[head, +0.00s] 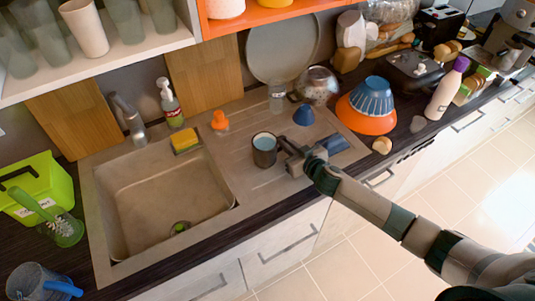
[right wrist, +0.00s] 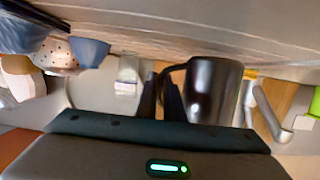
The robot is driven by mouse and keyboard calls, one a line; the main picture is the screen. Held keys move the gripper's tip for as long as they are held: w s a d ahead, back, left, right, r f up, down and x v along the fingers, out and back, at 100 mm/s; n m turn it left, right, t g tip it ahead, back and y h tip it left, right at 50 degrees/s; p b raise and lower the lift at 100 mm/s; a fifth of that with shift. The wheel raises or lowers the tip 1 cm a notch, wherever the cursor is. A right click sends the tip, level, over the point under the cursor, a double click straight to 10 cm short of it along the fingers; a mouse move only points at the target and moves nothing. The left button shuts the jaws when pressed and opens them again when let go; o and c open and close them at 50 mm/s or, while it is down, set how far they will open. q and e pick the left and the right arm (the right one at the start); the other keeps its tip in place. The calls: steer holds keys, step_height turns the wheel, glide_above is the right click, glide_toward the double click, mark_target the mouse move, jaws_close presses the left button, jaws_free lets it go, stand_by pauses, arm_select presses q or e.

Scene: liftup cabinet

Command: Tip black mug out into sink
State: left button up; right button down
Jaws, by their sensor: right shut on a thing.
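The black mug (head: 265,150) is upright at the right edge of the sink (head: 165,195), over the drainboard side, and its inside looks pale blue. My right gripper (head: 287,150) comes from the right and is shut on the mug's handle side. In the right wrist view the dark mug (right wrist: 212,90) stands out beyond the gripper, with its handle between the fingers (right wrist: 170,95). The sink basin is empty except for a small green item at the drain (head: 180,228). My left gripper is not in view.
The faucet (head: 128,115), a soap bottle (head: 168,100) and a yellow sponge (head: 185,140) stand behind the basin. Blue and orange bowls (head: 370,105) and a blue cup (head: 304,115) are right of the mug. A green bin (head: 35,190) is at left.

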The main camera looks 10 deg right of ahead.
steer(key=shift+r, duration=2.3)
steer(key=shift+w+d+r, duration=0.1)
steer(key=shift+w, duration=0.05)
